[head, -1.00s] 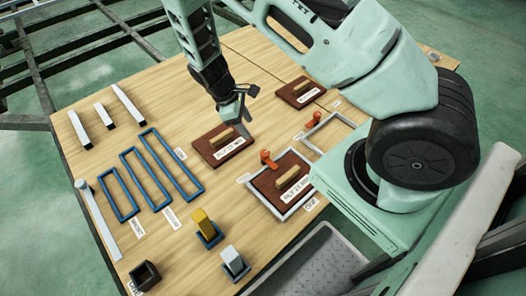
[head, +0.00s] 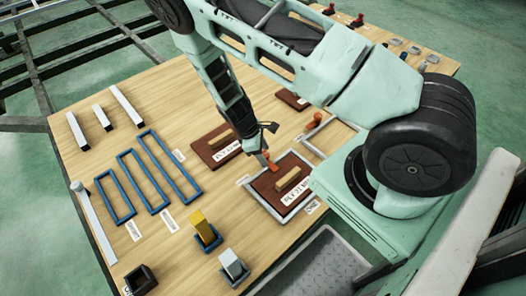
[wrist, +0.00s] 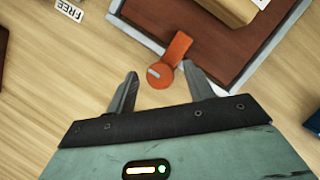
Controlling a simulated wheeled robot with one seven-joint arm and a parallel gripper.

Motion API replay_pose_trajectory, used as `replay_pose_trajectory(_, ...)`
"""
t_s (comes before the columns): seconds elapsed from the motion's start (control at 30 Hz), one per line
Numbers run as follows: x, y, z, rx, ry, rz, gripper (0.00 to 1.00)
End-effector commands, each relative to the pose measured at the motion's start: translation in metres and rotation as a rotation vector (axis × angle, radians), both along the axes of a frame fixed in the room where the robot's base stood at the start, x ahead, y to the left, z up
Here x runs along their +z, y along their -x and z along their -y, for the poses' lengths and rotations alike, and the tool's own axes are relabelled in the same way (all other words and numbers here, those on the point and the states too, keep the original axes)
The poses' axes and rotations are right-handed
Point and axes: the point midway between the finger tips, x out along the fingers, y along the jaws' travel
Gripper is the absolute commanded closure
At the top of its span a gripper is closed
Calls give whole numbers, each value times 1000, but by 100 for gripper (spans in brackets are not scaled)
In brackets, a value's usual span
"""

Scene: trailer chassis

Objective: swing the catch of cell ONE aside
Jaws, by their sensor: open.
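My gripper (head: 266,145) is open and hangs over the catch. In the wrist view the gripper (wrist: 160,78) has a fingertip on each side of the round end, apart from it. The small cell label in front (head: 312,206) is hard to read.
A second grey frame (head: 345,125) stands to the right, partly behind my arm. Another brown board (head: 203,155) with a grip block lies to the left. Blue frames (head: 147,183) and upright blocks in blue holders (head: 205,238) occupy the left and front. A FREE label (wrist: 68,10) lies nearby.

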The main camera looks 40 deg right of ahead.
Motion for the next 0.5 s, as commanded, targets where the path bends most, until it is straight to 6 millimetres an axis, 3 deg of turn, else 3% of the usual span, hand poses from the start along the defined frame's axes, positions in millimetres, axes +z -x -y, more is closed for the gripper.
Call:
replay_pose_trajectory(0.13, 0, 0, 0, 0, 0, 0, 50)
replay_pose_trajectory(0.3, 0, 0, 0, 0, 0, 0, 93)
replay_pose_trajectory(0.5, 1, 0, 0, -7, 0, 0, 92)
